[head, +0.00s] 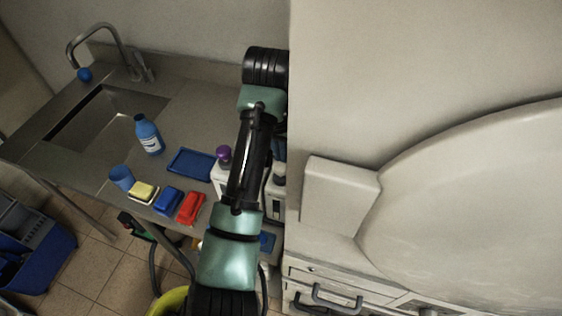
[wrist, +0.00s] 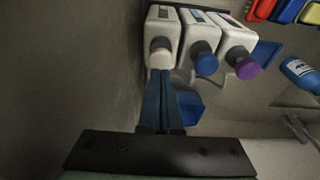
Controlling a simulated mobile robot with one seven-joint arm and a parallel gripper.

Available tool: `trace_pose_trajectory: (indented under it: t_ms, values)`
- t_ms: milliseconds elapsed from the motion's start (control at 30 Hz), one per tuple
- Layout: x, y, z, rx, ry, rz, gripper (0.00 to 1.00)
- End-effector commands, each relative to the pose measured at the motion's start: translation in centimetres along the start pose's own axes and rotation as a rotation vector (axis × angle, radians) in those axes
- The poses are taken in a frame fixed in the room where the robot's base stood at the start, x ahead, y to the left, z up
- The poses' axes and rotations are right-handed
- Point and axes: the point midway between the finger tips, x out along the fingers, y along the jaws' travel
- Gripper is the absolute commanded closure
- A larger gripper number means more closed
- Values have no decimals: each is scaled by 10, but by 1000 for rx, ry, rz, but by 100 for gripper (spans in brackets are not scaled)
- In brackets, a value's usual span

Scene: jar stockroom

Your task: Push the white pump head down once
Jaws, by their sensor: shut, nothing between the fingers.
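In the wrist view, three white dispensers stand in a row. The left one (wrist: 165,24) has the white pump head (wrist: 160,59), the middle one a blue pump head (wrist: 205,64), and the right one a purple pump head (wrist: 246,70). My gripper (wrist: 161,75) is shut and empty. Its dark blue fingers point at the white pump head, with the tips right at its lower edge. I cannot tell whether they touch it. In the head view, my arm hides the gripper and much of the dispensers; the purple pump head (head: 224,153) shows left of the arm.
The steel counter (head: 95,178) holds a blue bottle (head: 149,136), a blue cup (head: 121,177), a blue tray (head: 191,164) and yellow, blue and red sponges or brushes (head: 190,207). A sink (head: 100,120) is at the left. A wall stands close beside the gripper in the wrist view.

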Motion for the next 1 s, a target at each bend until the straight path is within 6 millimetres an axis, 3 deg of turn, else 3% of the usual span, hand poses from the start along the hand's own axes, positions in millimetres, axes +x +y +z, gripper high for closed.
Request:
trace_pose_trajectory:
  t_ms: [1000]
  values:
    - [32, 0, 7, -1, -2, 1, 100]
